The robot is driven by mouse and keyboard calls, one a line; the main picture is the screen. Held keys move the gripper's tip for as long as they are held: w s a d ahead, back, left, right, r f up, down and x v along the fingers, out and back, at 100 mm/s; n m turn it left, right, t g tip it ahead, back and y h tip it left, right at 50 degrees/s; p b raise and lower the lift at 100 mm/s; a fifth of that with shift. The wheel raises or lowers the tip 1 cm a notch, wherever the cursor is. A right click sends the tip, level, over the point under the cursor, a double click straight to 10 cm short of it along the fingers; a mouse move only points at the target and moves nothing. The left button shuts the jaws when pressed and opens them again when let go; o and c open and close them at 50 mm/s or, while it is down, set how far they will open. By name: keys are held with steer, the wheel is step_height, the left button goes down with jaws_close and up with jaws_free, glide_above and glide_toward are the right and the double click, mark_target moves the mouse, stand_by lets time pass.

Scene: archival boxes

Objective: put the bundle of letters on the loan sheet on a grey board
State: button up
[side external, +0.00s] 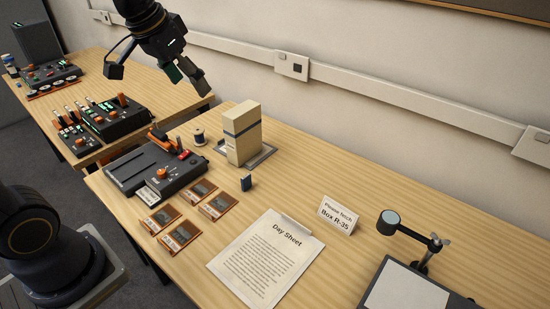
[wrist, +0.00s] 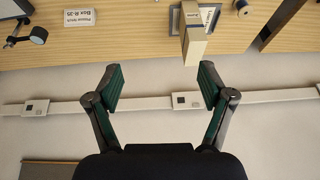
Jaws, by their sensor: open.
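A tall cream block with a dark blue band (side external: 242,133), which looks like the bundle of letters, stands upright at the back of the near table. A grey board (side external: 264,156) shows around its foot. In the wrist view the block (wrist: 194,45) is at top right, and the loan sheet (wrist: 209,14) with part of its printed title shows beside it on the board. The block hides part of both, so I cannot tell whether it rests on the sheet. My gripper (side external: 157,78) is open and empty, up and left of the block; its spread fingers also show in the wrist view (wrist: 162,75).
A Day Sheet (side external: 265,258), a sign (side external: 338,216) and a lamp stand (side external: 408,228) are right. The wall rail (side external: 350,82) runs behind.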

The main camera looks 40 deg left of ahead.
steer(key=s+d+f, duration=0.1)
steer(key=s+f, duration=0.1)
steer(key=s, duration=0.5)
steer(key=s+d+f, duration=0.1)
steer(key=s+d, duration=0.1)
steer(key=s, duration=0.5)
steer(key=shift+f+t, duration=0.35)
steer(key=shift+t, duration=0.05)
